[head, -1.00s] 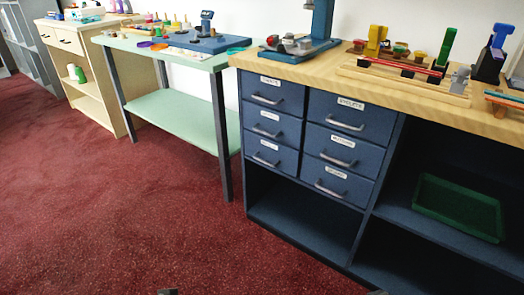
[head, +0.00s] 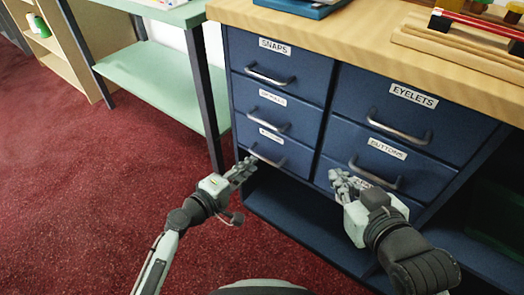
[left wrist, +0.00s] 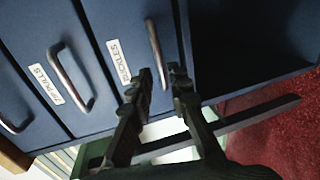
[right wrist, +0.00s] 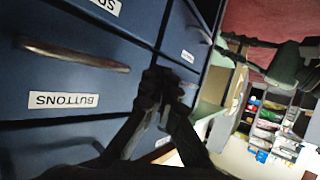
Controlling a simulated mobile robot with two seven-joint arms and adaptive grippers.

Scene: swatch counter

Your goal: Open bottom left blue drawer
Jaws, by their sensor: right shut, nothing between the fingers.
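The bottom left blue drawer (head: 290,158) is closed flush in the blue cabinet, below two other drawers. Its label reads BUCKLES (left wrist: 119,60) in the left wrist view. Its metal bar handle (head: 266,160) also shows in the left wrist view (left wrist: 154,42). My left gripper (head: 250,163) is at this handle, with its fingers (left wrist: 161,74) apart, one on each side of the bar's near end. I cannot tell if they touch it. My right gripper (head: 340,178) is shut and empty in front of the right column's lower drawers; its fingertips show in the right wrist view (right wrist: 160,80).
The SNAPS drawer (head: 300,62), EYELETS drawer (head: 440,115) and BUTTONS drawer (head: 420,165) are closed. A wooden countertop (head: 300,30) lies above. A green table (head: 150,75) stands close on the left. Red carpet (head: 90,190) on the left is free.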

